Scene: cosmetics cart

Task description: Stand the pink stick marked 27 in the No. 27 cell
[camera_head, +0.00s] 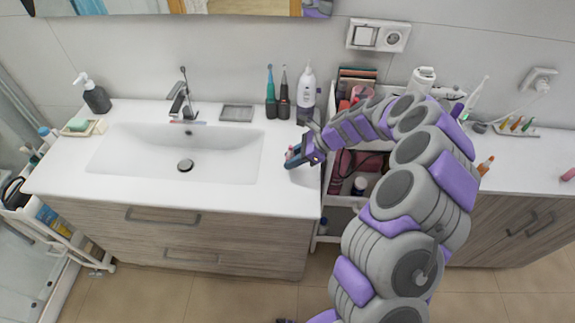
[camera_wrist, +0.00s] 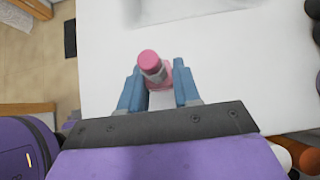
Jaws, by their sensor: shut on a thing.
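The pink stick (camera_wrist: 151,66) is between the two blue fingers of my gripper (camera_wrist: 158,86) in the wrist view. Its round pink cap points toward the camera, and a grey band shows below the cap. My gripper is shut on it, above the white counter. In the head view my gripper (camera_head: 297,157) is over the right end of the counter, beside the sink, and only a small bit of pink shows at the fingers. No number can be read on the stick. I cannot make out the No. 27 cell; my arm covers part of the cart (camera_head: 338,200).
The sink basin (camera_head: 215,155) lies left of my gripper. Toothbrushes (camera_head: 270,92) and a white bottle (camera_head: 306,90) stand behind it.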

